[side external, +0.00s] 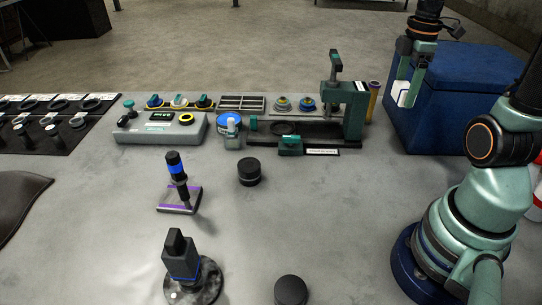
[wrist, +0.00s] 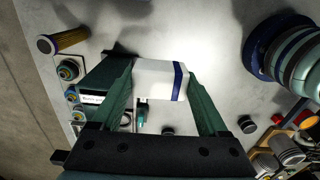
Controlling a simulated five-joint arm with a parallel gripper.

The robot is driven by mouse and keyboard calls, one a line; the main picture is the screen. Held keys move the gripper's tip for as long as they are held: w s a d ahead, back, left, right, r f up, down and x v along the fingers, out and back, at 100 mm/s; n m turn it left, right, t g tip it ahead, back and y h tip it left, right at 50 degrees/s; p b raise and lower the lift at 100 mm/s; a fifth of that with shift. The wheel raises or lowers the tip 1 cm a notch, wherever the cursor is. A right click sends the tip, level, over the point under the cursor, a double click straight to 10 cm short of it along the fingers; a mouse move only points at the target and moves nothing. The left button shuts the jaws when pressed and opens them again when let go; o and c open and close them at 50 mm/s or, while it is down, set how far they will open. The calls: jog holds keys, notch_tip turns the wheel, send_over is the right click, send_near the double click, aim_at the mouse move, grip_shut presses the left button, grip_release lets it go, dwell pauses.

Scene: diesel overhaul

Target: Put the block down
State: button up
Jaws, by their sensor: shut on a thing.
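A white block with a dark blue stripe (wrist: 160,80) sits between the two green fingers of my gripper (wrist: 160,70) in the wrist view. The fingers press on its left and right sides. In the side view my gripper (side external: 405,88) points downward at the upper right, with the white block (side external: 402,98) at its fingertips. The block appears raised above the grey table (side external: 330,215), in front of the large blue box. The fingers hide part of the block.
The blue box (side external: 450,110) stands behind my gripper. A green press-like fixture (side external: 355,110) and a yellow cylinder (side external: 373,98) stand left of it. A grey control box (side external: 160,130) and small black cylinders (side external: 249,172) are farther left. The table's middle right is clear.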

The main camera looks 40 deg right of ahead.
jog(key=shift+w+a+r, duration=0.25)
jog(key=shift+w+r, duration=0.05)
jog(key=w+a+n, duration=0.5)
jog(key=w+a, duration=0.1)
jog(key=a, duration=0.2)
jog(key=n, duration=1.3)
send_over(262, 217)
notch_tip(262, 217, down, 20)
jog(key=shift+r, duration=0.2)
jog(key=o, duration=1.3)
jog(key=shift+s+f, duration=0.1)
jog(key=shift+f, duration=0.05)
jog(key=shift+o, duration=0.2)
